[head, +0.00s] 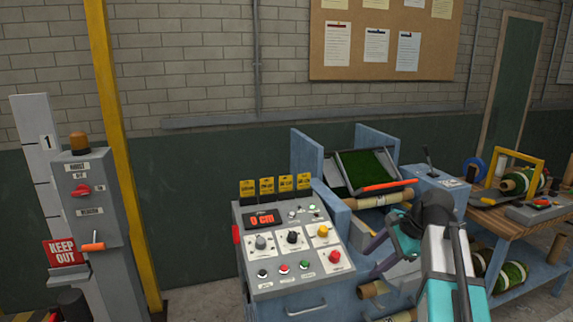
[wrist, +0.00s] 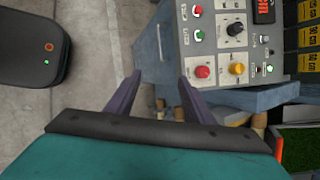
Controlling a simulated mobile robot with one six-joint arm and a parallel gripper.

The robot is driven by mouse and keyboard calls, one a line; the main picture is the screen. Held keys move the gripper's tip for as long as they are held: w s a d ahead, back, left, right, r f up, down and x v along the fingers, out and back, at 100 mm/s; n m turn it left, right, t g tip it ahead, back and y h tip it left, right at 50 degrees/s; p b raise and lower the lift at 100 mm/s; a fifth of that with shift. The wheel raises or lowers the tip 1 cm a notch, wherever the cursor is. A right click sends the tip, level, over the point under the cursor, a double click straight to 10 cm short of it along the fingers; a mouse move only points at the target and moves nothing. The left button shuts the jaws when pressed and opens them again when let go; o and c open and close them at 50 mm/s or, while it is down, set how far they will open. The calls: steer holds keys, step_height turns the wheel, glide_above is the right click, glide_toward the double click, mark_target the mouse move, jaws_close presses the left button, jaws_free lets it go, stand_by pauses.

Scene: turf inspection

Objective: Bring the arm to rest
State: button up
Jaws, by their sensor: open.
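My arm reaches in from the lower right of the head view, over the front of the turf machine. My gripper (head: 372,256) hangs in front of the machine, just right of the control panel (head: 296,243). In the wrist view my gripper (wrist: 160,78) shows two purple fingers spread well apart, with nothing between them. The gripper is open and empty. The panel also shows in the wrist view (wrist: 214,52), beyond the right finger. I see no contact between fingers and panel, though the exact gap is hard to tell.
The panel has knobs, coloured buttons and a red display reading 0 cm. A tray of turf (head: 365,170) stands behind it. A wooden bench (head: 480,215) with turf rolls is at right. A grey post with a KEEP OUT sign (head: 66,252) is at left. Open floor lies between.

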steer(key=s+a+f+g+b, duration=0.15)
steer(key=s+a+f, duration=0.25)
steer(key=f, duration=0.8)
steer(key=s+a+f+n+g, duration=0.1)
steer(key=s+a+f+g, duration=0.25)
steer(key=f, duration=0.85)
steer(key=s+a+f+g+b, duration=0.1)
steer(key=s+a+f, duration=0.35)
steer(key=f, duration=0.65)
steer(key=s+d+f+n+g+h, duration=0.1)
steer(key=s+d+f+n+h, duration=0.1)
steer(key=s+f+n, duration=0.6)
steer(key=s+d+f+n+g+h+b, duration=0.1)
steer(key=s+f+n, duration=0.6)
steer(key=s+f, duration=1)
steer(key=shift+s+d+f+n+g+h, duration=0.35)
steer(key=shift+s+d+g+h, duration=0.4)
steer(key=shift+h, duration=0.35)
steer(key=shift+w+r, duration=0.1)
